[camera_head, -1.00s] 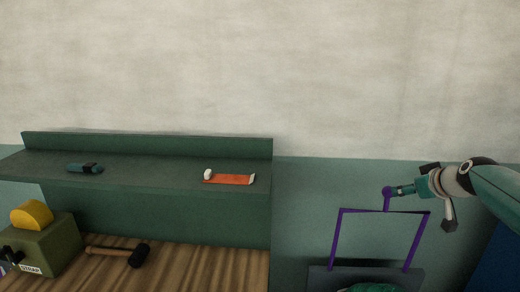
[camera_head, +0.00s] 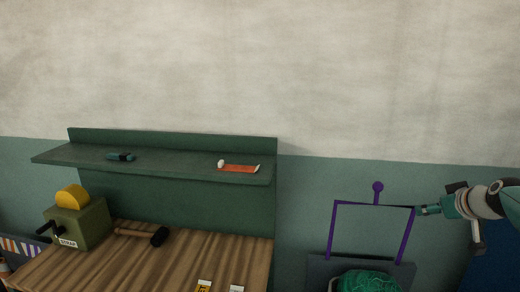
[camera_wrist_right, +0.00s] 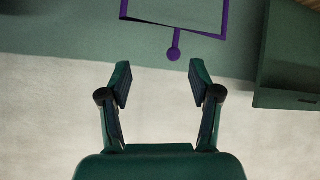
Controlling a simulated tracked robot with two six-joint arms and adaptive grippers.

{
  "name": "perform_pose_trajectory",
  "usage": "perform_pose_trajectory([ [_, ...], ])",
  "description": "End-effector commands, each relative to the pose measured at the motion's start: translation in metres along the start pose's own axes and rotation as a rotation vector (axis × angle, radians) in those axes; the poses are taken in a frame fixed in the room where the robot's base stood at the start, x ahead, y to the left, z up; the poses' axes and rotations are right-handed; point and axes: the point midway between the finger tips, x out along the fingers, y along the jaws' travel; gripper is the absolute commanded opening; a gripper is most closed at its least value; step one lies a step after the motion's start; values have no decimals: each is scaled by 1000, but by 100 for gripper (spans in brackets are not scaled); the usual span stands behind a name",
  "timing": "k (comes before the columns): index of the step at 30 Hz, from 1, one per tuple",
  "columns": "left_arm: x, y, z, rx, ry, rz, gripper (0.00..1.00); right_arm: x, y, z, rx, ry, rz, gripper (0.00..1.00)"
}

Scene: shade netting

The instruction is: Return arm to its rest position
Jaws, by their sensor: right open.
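My right arm comes in from the right edge of the head view. Its gripper (camera_head: 428,210) is beside the upper right corner of a purple frame (camera_head: 337,232) with a round knob (camera_head: 377,187) on top. In the right wrist view the gripper (camera_wrist_right: 160,82) has its two fingers apart with nothing between them. The purple knob (camera_wrist_right: 174,54) shows beyond the fingertips there, apart from them. The head view does not clearly show whether the gripper touches the frame. My left gripper is not in view.
A green shelf (camera_head: 190,168) holds a dark tool (camera_head: 121,157) and an orange item (camera_head: 238,168). The wooden bench (camera_head: 180,262) below carries a mallet (camera_head: 142,234) and an olive box (camera_head: 80,225). Green netting (camera_head: 368,282) lies below the purple frame. The wall above is clear.

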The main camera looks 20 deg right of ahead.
Motion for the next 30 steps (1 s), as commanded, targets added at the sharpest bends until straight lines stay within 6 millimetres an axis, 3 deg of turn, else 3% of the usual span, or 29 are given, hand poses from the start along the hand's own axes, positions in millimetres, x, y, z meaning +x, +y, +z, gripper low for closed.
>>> perform_pose_trajectory([
  [8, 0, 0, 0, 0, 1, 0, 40, 38, -48, 7, -27, -35, -98, 63],
  [17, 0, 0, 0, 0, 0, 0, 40, 92, -125, 56, -60, -160, -247, 63],
  [20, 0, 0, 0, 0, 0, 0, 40, 113, -165, 86, -81, -224, -313, 63],
  [23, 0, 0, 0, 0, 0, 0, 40, 135, -219, 132, -104, -314, -395, 63],
  [27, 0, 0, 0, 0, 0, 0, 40, 150, -295, 208, -125, -449, -493, 63],
  [30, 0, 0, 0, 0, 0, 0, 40, 148, -346, 267, -134, -549, -548, 63],
])
